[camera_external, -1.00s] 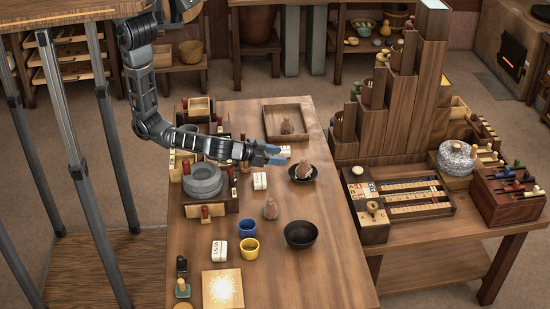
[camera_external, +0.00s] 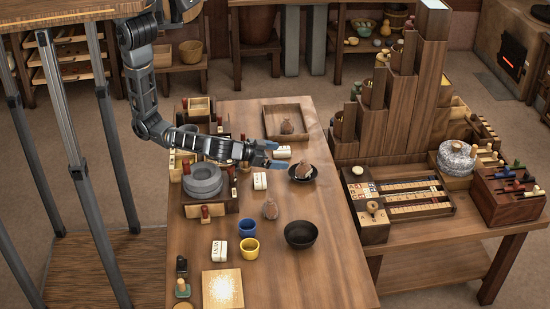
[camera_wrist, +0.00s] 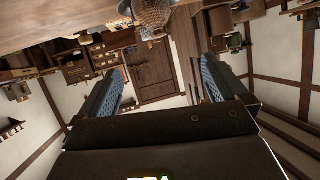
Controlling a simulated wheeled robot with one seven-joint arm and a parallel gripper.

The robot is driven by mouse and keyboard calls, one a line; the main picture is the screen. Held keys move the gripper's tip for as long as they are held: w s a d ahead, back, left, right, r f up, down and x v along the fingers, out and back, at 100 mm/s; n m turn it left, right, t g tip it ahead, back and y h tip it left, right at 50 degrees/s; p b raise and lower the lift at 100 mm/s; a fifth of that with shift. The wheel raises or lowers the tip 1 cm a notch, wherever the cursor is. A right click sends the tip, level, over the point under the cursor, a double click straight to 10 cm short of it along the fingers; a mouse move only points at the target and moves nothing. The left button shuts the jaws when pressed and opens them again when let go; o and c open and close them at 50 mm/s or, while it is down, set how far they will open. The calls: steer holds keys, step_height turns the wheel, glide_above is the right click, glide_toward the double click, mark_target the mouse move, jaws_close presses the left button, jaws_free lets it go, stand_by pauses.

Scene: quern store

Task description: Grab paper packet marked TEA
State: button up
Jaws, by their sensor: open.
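Three small white paper packets lie on the long wooden table (camera_external: 330,270). One packet (camera_external: 283,152) is at my gripper's fingertips, near the tray. Another packet (camera_external: 260,181) is near the table's middle, and a third packet (camera_external: 219,251) with dark lettering is beside the yellow cup. The lettering is too small to tell which one reads TEA. My gripper (camera_external: 275,155) is open, its blue-tipped fingers apart, with the far packet beside or between them; I cannot tell which. In the wrist view my gripper (camera_wrist: 165,82) is open with no packet visible between its fingers.
A black bowl with a brown jug (camera_external: 303,172) is just right of my gripper. A wooden tray (camera_external: 270,128) is behind it. A grey stone quern (camera_external: 203,182) is left. A blue cup (camera_external: 247,228), yellow cup (camera_external: 249,248) and black bowl (camera_external: 300,235) are nearer.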

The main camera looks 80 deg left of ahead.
step_height(320, 180, up, 5)
steer(key=m+g+y+p, duration=0.4)
steer(key=m+g+y, duration=0.4)
steer(key=m, duration=1.7)
glide_above(280, 152)
steer(key=s+d, duration=0.1)
steer(key=d, duration=0.2)
steer(key=y, duration=0.1)
steer(key=shift+t, duration=0.4)
steer(key=f, duration=1.3)
steer(key=shift+s+a+f, duration=0.1)
steer(key=shift+a+f, duration=0.15)
steer(key=shift+a+f+b, duration=0.35)
steer(key=shift+b, duration=0.1)
steer(key=b+x, duration=0.2)
steer(key=x, duration=0.1)
steer(key=shift+w+a+f, duration=0.15)
steer(key=shift+w+a, duration=0.2)
steer(key=shift+a, duration=0.1)
